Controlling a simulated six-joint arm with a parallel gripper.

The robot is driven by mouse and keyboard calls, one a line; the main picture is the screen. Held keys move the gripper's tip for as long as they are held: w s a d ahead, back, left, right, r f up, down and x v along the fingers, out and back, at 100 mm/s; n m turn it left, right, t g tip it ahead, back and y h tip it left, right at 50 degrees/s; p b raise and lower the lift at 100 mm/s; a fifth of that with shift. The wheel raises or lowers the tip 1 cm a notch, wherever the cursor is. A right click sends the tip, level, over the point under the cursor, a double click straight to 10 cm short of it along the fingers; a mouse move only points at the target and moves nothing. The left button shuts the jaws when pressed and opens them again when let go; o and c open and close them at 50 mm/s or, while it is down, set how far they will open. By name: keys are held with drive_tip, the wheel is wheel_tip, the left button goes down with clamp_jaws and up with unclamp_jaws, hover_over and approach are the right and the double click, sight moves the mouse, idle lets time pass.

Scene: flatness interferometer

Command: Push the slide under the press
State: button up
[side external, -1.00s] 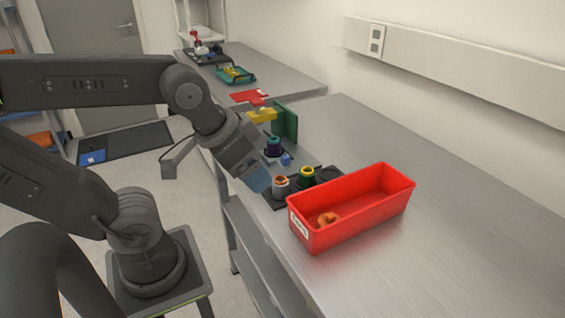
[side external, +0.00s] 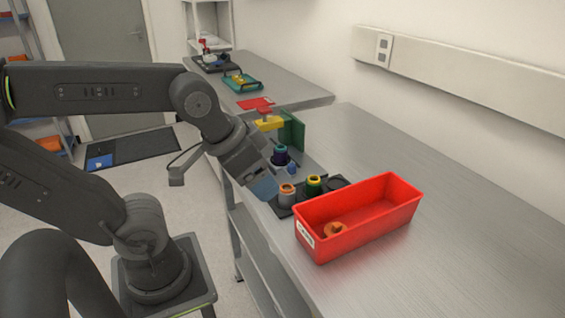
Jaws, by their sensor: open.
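The press has a green upright (side external: 293,131) with a yellow head (side external: 269,124) and a red part on top, on the metal bench. In front of it a dark purple cup with a teal rim (side external: 280,155) sits on what looks like the slide, with a blue knob (side external: 292,169) beside it. The slide itself is small and partly hidden. My gripper (side external: 264,190) points down at the bench's near edge, left of the knob and close to an orange-rimmed grey cup (side external: 287,192). It is open; nothing shows between its bluish fingers. I cannot tell whether it touches anything.
A dark tray (side external: 337,183) holds the grey cup and a yellow-rimmed dark green cup (side external: 313,185). A red bin (side external: 370,220) with an orange ring (side external: 335,230) stands close in front. A teal tray (side external: 243,84) is farther back. The bench right of the bin is clear.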

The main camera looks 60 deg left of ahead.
drive_tip(key=shift+c, duration=0.2)
drive_tip(key=shift+w+r, duration=0.1)
drive_tip(key=shift+c, duration=0.7)
drive_tip(key=w+a+g, duration=0.1)
drive_tip(key=w+a, duration=0.1)
drive_tip(key=w, duration=0.1)
drive_tip(key=w+a+r, duration=0.1)
drive_tip(key=w+a, duration=0.2)
drive_tip(key=w+a+r+g, duration=0.1)
drive_tip(key=w+a, duration=0.1)
drive_tip(key=w, duration=0.2)
drive_tip(key=shift+w+a+g+y, duration=0.1)
drive_tip(key=shift+a+g+y, duration=0.2)
drive_tip(key=shift+y, duration=0.1)
drive_tip(key=shift+c, duration=1.4)
drive_tip(key=g, duration=0.3)
approach(292, 164)
drive_tip(key=shift+h, duration=0.4)
drive_tip(key=f, duration=1)
drive_tip(key=shift+a+f, duration=0.2)
drive_tip(key=shift+a, duration=0.1)
clamp_jaws()
